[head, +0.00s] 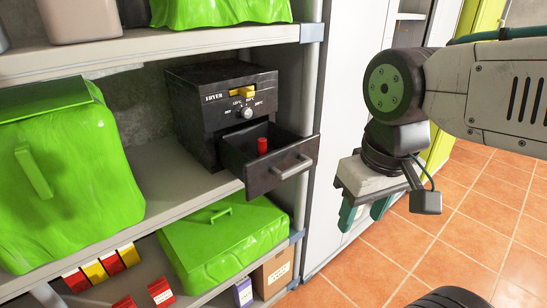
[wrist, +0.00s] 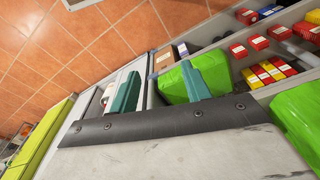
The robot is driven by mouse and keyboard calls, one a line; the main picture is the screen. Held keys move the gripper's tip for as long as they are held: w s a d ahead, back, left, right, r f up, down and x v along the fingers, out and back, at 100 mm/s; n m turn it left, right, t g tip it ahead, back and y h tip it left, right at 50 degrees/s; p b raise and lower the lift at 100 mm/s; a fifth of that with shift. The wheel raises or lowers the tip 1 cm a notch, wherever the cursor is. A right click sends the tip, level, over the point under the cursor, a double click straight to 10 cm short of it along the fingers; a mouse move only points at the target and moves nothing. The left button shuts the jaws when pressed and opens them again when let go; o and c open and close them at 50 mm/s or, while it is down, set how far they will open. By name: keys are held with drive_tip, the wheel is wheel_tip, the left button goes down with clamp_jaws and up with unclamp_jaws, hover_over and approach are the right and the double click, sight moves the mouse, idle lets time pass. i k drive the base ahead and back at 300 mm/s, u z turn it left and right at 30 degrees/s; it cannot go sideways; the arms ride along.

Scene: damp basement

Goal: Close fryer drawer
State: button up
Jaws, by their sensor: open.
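The black fryer (head: 225,110) stands on the middle shelf in the head view, with a yellow switch and a white knob on its front. Its drawer (head: 238,165) is pulled out toward the lower right, past the shelf edge, with a grey bar handle (head: 292,167) on its front. A red cylinder (head: 263,146) is in the drawer. My gripper (head: 363,213) is to the right of the drawer and lower, apart from it and pointing down. Its two teal fingers also show in the wrist view (wrist: 160,88), spread open with nothing between them. The fryer is not visible in the wrist view.
A shelf post (head: 308,100) rises right beside the drawer. Large green containers stand left (head: 60,170) and below (head: 225,240). A white cabinet (head: 350,90) is behind my arm. Open tiled floor (head: 440,240) lies to the right.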

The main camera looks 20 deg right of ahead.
sight(295, 155)
drive_tip(key=z, duration=1.4)
drive_tip(key=k, duration=0.8)
drive_tip(key=u, duration=1.3)
drive_tip(key=i, duration=0.5)
drive_tip(key=u, duration=0.05)
